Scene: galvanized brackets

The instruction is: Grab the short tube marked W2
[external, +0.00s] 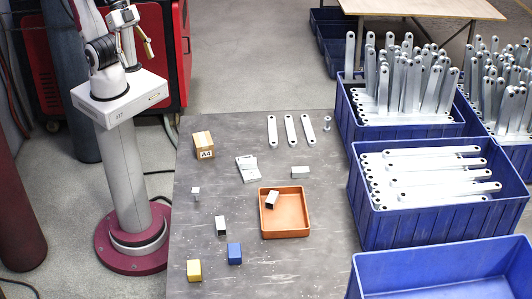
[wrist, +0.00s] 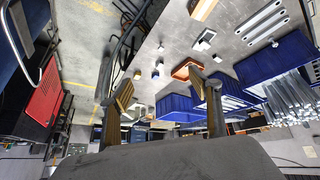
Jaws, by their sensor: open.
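No W2 mark can be read in either view, so I cannot tell which piece is the tube. Small short pieces lie on the grey table (external: 330,240) in the external view: a black-and-white one (external: 221,226), a grey one (external: 301,172), a small pale one (external: 196,191), and a dark-and-pale one (external: 272,199) inside the orange tray (external: 285,234). My gripper (external: 147,46) is raised at the upper left, well away from the table. In the wrist view my gripper (wrist: 160,88) is open, with nothing between its fingers. The tray (wrist: 188,66) shows beyond the fingers.
A box marked A4 (external: 203,145), a pale flat stack (external: 247,169), several flat brackets (external: 290,130), a blue block (external: 234,253) and a yellow block (external: 194,270) are on the table. Blue crates (external: 430,232) with brackets line its right side. The front middle is clear.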

